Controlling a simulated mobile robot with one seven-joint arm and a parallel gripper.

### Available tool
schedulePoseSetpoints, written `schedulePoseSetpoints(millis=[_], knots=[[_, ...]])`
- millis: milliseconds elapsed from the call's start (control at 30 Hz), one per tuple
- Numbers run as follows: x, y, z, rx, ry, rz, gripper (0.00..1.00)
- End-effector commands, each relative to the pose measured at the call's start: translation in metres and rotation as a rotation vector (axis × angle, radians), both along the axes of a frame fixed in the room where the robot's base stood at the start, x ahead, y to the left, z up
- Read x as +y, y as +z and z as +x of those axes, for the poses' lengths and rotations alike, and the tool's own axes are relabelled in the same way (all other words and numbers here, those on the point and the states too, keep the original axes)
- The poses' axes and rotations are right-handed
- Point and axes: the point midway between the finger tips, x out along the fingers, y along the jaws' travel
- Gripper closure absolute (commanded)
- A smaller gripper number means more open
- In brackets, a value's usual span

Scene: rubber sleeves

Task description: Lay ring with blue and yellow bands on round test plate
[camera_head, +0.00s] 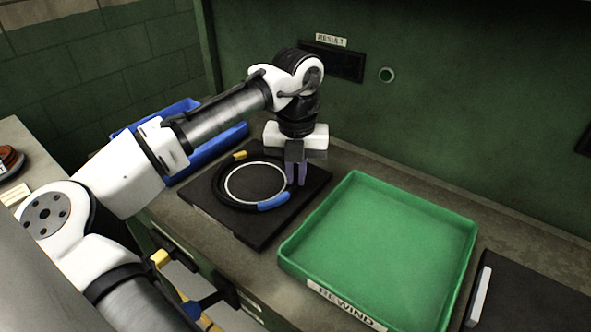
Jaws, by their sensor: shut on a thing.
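The ring with blue and yellow bands (273,202) is black, with a yellow band at the back and a blue band at the front right. It appears around a thin white circle (227,187) on a dark square slab; this circle seems to mark the round test plate. I cannot tell whether the ring touches the surface or hangs just above it. My gripper (296,181) points down at the ring's right side, shut on the ring; its fingers hide that part of it.
A green tray (459,262) labelled REWIND stands right of the dark slab (315,178). A blue bin (232,138) is behind it at left. Another dark panel (525,300) lies at far right. The green back wall (450,120) closes off the bench.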

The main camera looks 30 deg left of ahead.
Motion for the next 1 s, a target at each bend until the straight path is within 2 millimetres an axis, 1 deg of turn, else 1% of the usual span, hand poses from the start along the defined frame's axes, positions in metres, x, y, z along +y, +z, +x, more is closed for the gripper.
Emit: schedulePoseSetpoints(millis=[333,367,500,867,933,1000], knots=[[0.000,-0.003,0.000,-0.001,-0.001,0.000,1.00],[0.000,-0.003,0.000,-0.001,0.000,0.000,0.87],[0.000,-0.003,0.000,-0.001,0.000,0.000,0.69],[0.000,0.000,0.000,-0.001,0.000,0.002,0.69],[0.000,0.006,0.001,-0.003,0.000,0.000,0.69],[0.000,0.018,0.001,-0.004,0.000,0.000,0.69]])
